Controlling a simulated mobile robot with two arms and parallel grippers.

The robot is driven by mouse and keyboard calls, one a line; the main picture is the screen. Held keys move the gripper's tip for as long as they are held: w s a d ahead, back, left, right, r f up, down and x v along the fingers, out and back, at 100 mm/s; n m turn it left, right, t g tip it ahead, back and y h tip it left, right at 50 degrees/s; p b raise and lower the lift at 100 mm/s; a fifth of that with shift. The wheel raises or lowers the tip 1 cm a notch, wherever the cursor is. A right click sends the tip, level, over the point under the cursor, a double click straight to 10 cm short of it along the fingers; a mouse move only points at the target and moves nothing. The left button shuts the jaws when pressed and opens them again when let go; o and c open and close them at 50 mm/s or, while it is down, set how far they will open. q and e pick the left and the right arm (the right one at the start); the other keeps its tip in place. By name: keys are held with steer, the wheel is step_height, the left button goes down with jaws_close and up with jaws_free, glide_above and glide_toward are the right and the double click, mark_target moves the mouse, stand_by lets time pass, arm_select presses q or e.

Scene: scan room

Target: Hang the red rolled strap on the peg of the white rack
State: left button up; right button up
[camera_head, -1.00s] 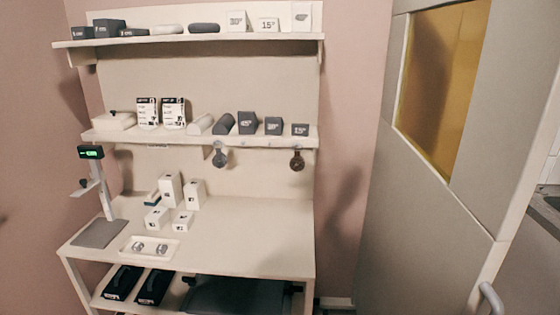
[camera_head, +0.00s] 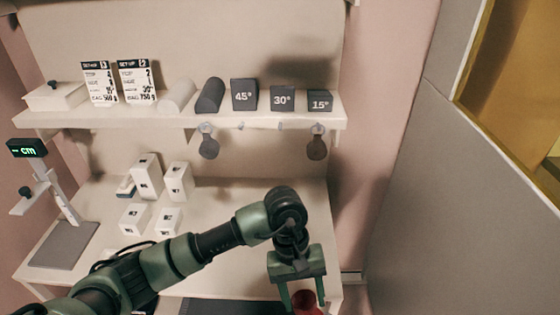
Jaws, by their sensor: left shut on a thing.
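The red rolled strap (camera_head: 307,302) shows only in part at the bottom edge of the head view. My left gripper (camera_head: 300,290) points down with its fingers on either side of the strap and is shut on it. The white rack (camera_head: 150,122) has a shelf with small pegs along its front underside. A grey rolled strap (camera_head: 208,146) hangs at the left of this row and a brown one (camera_head: 316,146) at the right. A bare-looking peg (camera_head: 241,125) shows between them. The held strap is below and in front of the pegs. My right gripper is not in view.
Dark blocks marked 45°, 30° and 15° (camera_head: 319,101) stand on the shelf above the pegs. White boxes (camera_head: 147,176) stand on the lower top at left, near a stand with a green display (camera_head: 27,148). A grey door (camera_head: 470,210) is at right.

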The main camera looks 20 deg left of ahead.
arm_select(q)
steer(key=w+d+r+n+t+h+p, duration=0.1)
steer(key=w+d+r+n+h, duration=0.2)
steer(key=w+r, duration=0.15)
steer(key=w+d+r+n+h+p, duration=0.2)
steer(key=w+d+r+n, duration=0.1)
steer(key=r, duration=0.2)
steer(key=w+a+r+n+t+h+p, duration=0.2)
steer(key=w+a+r+n+t+h, duration=0.1)
steer(key=w+r+n+t, duration=0.45)
steer(key=w+a+n+t+y+p, duration=0.2)
steer(key=a+n+t+y, duration=0.15)
steer(key=a+t, duration=0.35)
steer(key=w+a+n+t+y+p, duration=0.1)
steer(key=w+a+n+t+y, duration=0.3)
steer(key=a, duration=0.5)
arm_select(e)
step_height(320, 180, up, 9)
arm_select(q)
steer(key=w+a+f+n+b, duration=0.1)
steer(key=w+a+f+b, duration=0.1)
steer(key=w+b, duration=0.3)
steer(key=shift+w+a+f+h+b, duration=0.25)
steer(key=shift+w+f+h+b, duration=0.15)
steer(key=shift+w, duration=1.55)
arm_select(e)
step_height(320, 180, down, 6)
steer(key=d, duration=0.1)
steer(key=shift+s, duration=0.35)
